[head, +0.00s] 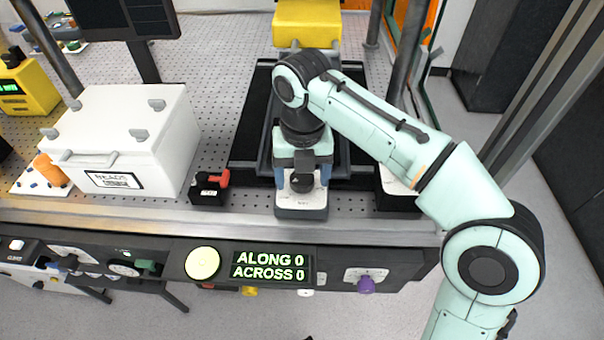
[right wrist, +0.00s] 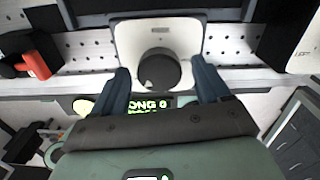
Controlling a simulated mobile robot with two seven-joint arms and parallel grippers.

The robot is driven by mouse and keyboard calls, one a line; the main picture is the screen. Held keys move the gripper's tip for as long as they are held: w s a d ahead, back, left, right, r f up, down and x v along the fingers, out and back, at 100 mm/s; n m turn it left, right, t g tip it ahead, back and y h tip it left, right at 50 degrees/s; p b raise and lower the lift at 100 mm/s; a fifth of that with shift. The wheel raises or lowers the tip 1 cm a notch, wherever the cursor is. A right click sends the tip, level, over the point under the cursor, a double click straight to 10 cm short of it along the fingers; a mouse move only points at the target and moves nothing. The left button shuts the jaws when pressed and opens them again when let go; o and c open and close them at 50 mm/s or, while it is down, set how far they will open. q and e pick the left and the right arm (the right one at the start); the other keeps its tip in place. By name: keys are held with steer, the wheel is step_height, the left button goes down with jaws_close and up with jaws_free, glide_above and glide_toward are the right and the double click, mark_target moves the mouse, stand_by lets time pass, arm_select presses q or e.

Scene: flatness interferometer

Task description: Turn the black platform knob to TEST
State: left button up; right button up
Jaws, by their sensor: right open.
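The black platform knob (head: 302,183) stands on a small white-faced block (head: 301,207) at the front of the perforated bench. It also shows in the right wrist view (right wrist: 160,70), round and dark on a white plate. My right gripper (head: 303,180) is above the block, pointing down. Its blue fingers are open, one on each side of the knob in the picture, with gaps to it in the right wrist view (right wrist: 160,85). I cannot tell whether the fingertips are level with the knob. No TEST marking is readable. My left gripper is not in view.
A black box with a red lever (head: 210,186) stands left of the knob block. A white lidded box (head: 135,140) stands farther left.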

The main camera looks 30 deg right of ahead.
steer(key=c, duration=1)
steer(key=shift+c, duration=0.2)
steer(key=shift+r+p, duration=0.1)
steer(key=shift+p, duration=0.2)
